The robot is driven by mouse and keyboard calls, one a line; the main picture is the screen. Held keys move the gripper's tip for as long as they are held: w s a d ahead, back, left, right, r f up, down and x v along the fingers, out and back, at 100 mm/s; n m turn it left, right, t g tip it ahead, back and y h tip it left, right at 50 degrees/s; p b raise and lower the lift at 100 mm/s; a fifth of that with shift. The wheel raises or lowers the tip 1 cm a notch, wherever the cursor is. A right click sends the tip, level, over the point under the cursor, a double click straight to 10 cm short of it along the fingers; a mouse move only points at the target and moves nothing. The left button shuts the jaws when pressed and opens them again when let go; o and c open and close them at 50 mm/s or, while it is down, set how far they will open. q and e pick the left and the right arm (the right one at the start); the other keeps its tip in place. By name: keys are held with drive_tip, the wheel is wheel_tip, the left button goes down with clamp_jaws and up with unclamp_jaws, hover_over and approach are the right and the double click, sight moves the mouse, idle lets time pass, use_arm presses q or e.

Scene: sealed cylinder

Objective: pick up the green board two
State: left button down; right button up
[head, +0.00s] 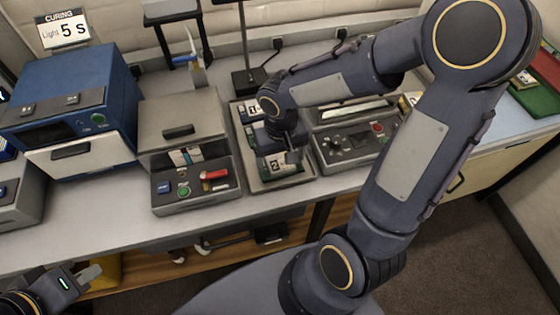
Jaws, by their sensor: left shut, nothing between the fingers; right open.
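A green board with a white label (272,165) lies in the front part of a grey tray (262,185) on the bench. Another labelled piece (250,111) sits in the back part of the same tray. My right gripper (292,154) is open and points down right over the front board; I cannot tell whether its fingers touch it. My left gripper (92,273) is shut and empty, low at the left in front of the bench.
A blue curing box (70,85) and a grey lidded unit (185,120) stand left of the tray. A control box with a dial (350,145) stands close on its right. A lamp stand (248,80) rises behind. The bench's front strip is clear.

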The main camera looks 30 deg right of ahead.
drive_tip(key=shift+f, duration=0.6)
drive_tip(key=c, duration=1.1)
drive_tip(key=shift+r, duration=0.1)
